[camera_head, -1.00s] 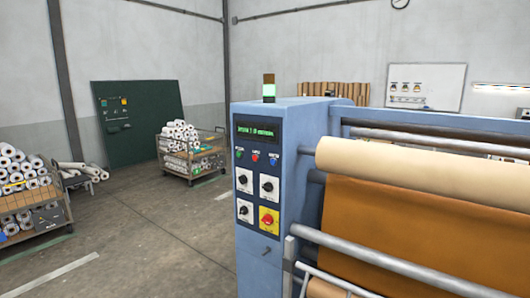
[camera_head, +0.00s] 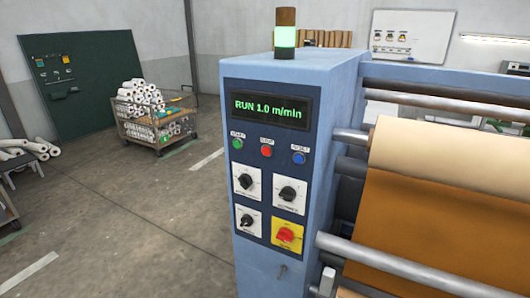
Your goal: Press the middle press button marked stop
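The blue control cabinet (camera_head: 335,95) of the press stands in the centre of the head view. Its panel has a row of three round buttons under the display. The red middle button (camera_head: 266,152) sits between a green button (camera_head: 237,143) on the left and a blue button (camera_head: 299,158) on the right. Small labels stand above the buttons; the middle one is too blurred to read surely. The display (camera_head: 268,107) reads "RUN 1.0 m/min" in green. My gripper is not in view, and nothing covers the buttons.
Below the buttons are black rotary knobs on white plates and a red switch on a yellow plate (camera_head: 287,235). Rollers with tan sheet (camera_head: 440,225) fill the right. A cart of white rolls (camera_head: 152,115) stands back left.

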